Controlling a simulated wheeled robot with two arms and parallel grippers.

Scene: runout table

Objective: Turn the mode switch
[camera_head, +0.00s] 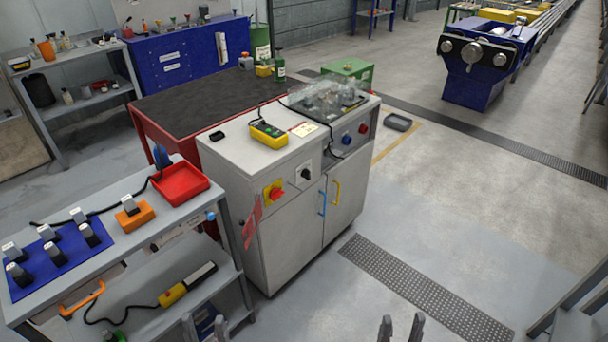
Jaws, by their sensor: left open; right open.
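The grey-white cabinet (277,240) stands in the middle of the view. On its front, a black rotary knob on a white plate, which looks like the mode switch (304,174), sits right of a red rotary handle on a yellow plate (274,192). The knob's exact pointing direction is too small to read. My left gripper (205,327) shows only its fingertips at the bottom edge, open, in front of the shelf. My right gripper (401,328) shows its fingertips at the bottom edge, open, over the floor. Both are well apart from the switch, with nothing visible between the fingers.
A yellow handheld device (268,134) lies on the cabinet top. A grey shelf (135,228) with a red tray (180,183) stands left. The floor right of the cabinet is mostly clear; railing shows bottom right.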

